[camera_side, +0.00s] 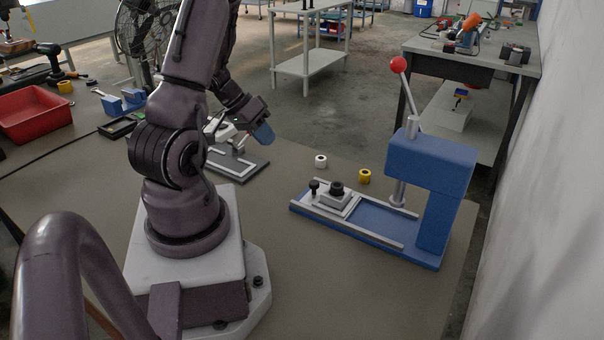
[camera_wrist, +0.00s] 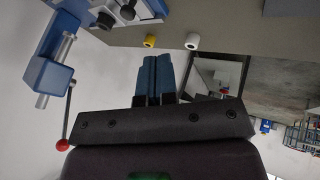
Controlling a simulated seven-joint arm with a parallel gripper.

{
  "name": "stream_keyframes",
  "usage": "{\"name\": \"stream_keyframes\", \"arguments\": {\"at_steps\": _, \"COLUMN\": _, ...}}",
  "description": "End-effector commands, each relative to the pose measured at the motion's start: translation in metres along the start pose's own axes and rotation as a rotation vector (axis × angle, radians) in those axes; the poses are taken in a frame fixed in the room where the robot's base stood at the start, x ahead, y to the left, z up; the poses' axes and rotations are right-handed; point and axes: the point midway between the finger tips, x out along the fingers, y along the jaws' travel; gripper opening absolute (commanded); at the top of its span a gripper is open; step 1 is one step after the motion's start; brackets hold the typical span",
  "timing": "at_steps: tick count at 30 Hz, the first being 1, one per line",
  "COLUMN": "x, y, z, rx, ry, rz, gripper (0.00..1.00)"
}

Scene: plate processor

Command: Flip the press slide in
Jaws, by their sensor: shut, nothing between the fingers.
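The blue press (camera_side: 432,170) stands at the right of the table, with a lever ending in a red ball raised up; it also shows at the upper left of the wrist view (camera_wrist: 55,75). Its slide (camera_side: 335,199), a light metal plate with black knobs, sits on the rails at the left part of the base, out from under the ram. The slide shows partly at the top of the wrist view (camera_wrist: 128,13). My gripper (camera_side: 262,135) is shut and empty, in the air left of the press and apart from it. Its blue fingers show in the wrist view (camera_wrist: 158,58).
A white ring (camera_side: 321,161) and a yellow ring (camera_side: 365,176) stand on the table behind the press base. A grey fixture (camera_side: 238,163) stands below my gripper. A red bin (camera_side: 32,115) is at the far left.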

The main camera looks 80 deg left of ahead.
Motion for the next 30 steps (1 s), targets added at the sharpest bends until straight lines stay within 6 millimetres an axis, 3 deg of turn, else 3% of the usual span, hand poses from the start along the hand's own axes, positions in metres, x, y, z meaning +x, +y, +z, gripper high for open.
{"name": "stream_keyframes", "arguments": {"at_steps": 8, "x": 0.011, "y": 0.000, "z": 0.000, "rx": -0.002, "ry": -0.003, "rz": 0.002, "gripper": 0.00}}
{"name": "stream_keyframes", "arguments": {"at_steps": 22, "x": 0.105, "y": 0.000, "z": 0.002, "rx": -0.003, "ry": -0.007, "rz": 0.002, "gripper": 0.00}}
{"name": "stream_keyframes", "arguments": {"at_steps": 30, "x": 0.120, "y": 0.030, "z": 0.002, "rx": -0.001, "ry": -0.002, "rz": 0.001, "gripper": 0.00}}
